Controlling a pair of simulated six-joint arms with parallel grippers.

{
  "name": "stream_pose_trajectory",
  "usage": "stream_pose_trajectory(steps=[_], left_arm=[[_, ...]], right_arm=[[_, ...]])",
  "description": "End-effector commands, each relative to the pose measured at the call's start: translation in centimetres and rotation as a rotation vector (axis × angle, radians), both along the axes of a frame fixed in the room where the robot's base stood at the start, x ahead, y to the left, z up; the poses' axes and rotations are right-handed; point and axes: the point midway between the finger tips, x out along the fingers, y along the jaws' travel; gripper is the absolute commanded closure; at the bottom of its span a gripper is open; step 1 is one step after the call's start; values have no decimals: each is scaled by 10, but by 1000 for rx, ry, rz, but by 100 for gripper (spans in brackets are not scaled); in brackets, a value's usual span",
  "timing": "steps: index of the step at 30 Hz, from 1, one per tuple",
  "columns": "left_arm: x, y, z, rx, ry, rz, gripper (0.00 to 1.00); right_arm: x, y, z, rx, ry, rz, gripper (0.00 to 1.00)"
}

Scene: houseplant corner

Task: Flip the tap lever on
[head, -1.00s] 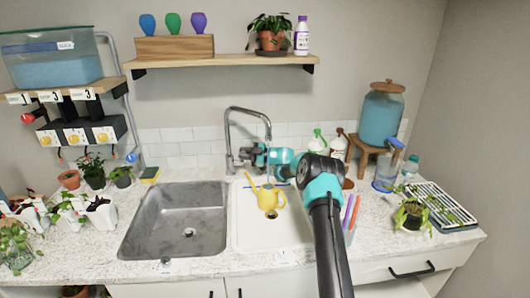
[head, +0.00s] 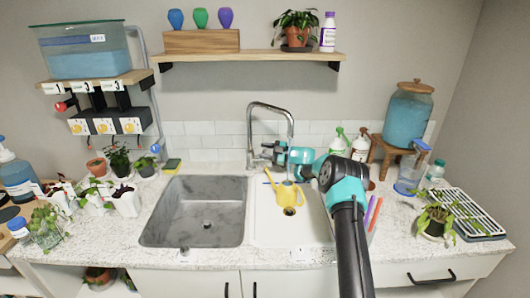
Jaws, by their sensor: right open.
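The curved grey metal tap (head: 270,106) stands behind the sink, with its spout reaching to the right. My right gripper (head: 268,152) is at the tap's lower body, just right of its post, with its jaws open. The lever is small and mostly hidden by the gripper, so I cannot tell its position or whether the jaws touch it. A yellow watering can (head: 288,194) stands on the white part of the sink, below my right wrist. I cannot tell whether water runs from the spout. My left gripper is not in view.
The grey sink basin (head: 195,212) is empty. Spray bottles (head: 338,143) and a blue water dispenser (head: 407,115) stand to the right. A wooden shelf (head: 250,55) hangs above.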

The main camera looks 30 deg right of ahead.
Motion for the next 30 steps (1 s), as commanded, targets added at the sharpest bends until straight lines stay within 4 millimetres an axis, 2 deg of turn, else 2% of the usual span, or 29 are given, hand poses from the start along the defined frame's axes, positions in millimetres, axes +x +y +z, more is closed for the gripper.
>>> stream_pose_trajectory(steps=[5,11,30], left_arm=[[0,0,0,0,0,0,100],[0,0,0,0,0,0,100],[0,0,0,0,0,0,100]], right_arm=[[-2,-3,0,1,0,-1,57],[-17,-19,-1,-2,1,-3,57],[-98,-108,-10,0,0,-3,57]])
